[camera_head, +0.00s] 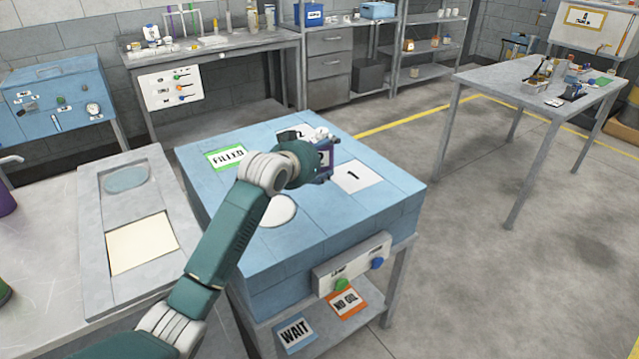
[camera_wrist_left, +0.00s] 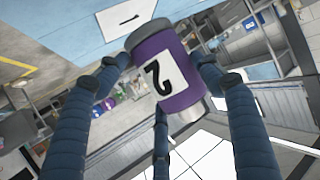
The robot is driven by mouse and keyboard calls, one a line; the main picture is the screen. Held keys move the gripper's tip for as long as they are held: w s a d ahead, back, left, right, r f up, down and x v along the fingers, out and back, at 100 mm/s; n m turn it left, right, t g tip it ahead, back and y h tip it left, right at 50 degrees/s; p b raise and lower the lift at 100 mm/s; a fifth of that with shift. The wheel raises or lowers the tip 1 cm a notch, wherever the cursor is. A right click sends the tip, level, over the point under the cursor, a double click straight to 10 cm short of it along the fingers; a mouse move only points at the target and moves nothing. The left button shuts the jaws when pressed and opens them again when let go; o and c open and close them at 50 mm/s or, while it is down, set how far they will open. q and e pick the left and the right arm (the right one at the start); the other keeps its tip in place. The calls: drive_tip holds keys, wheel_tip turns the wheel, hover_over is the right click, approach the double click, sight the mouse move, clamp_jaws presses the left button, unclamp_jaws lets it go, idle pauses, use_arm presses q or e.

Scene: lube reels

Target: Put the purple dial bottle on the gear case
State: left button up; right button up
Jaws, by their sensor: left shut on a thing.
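The purple bottle (camera_head: 326,166) shows at the end of my left arm in the head view, over the blue case top (camera_head: 375,222), which I take as the gear case. In the left wrist view the bottle (camera_wrist_left: 182,60) has a grey end and a white label with a black 2. My left gripper (camera_head: 308,158) is shut on it, and its dark blue fingers (camera_wrist_left: 160,125) surround it in the wrist view. The gripper hides part of the bottle in the head view. I cannot tell whether its base touches the case. My right gripper is not in view.
The case top carries a green FILLED card (camera_head: 227,157), a white card marked 1 (camera_head: 356,177) and a pale disc (camera_head: 280,211). A table (camera_head: 525,85) with small items stands at the right. Open floor lies between.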

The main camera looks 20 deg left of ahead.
sight(322, 172)
use_arm(q)
wheel_tip(322, 172, down, 4)
drive_tip(key=shift+f, duration=0.25)
wheel_tip(322, 172, down, 4)
drive_tip(key=shift+f, duration=0.35)
drive_tip(key=o, duration=1.1)
drive_tip(key=shift+f, duration=0.1)
drive_tip(key=shift+o, duration=0.2)
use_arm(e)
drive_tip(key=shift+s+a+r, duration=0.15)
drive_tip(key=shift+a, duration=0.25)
use_arm(q)
drive_tip(key=shift+s, duration=0.1)
drive_tip(key=v, duration=1.2)
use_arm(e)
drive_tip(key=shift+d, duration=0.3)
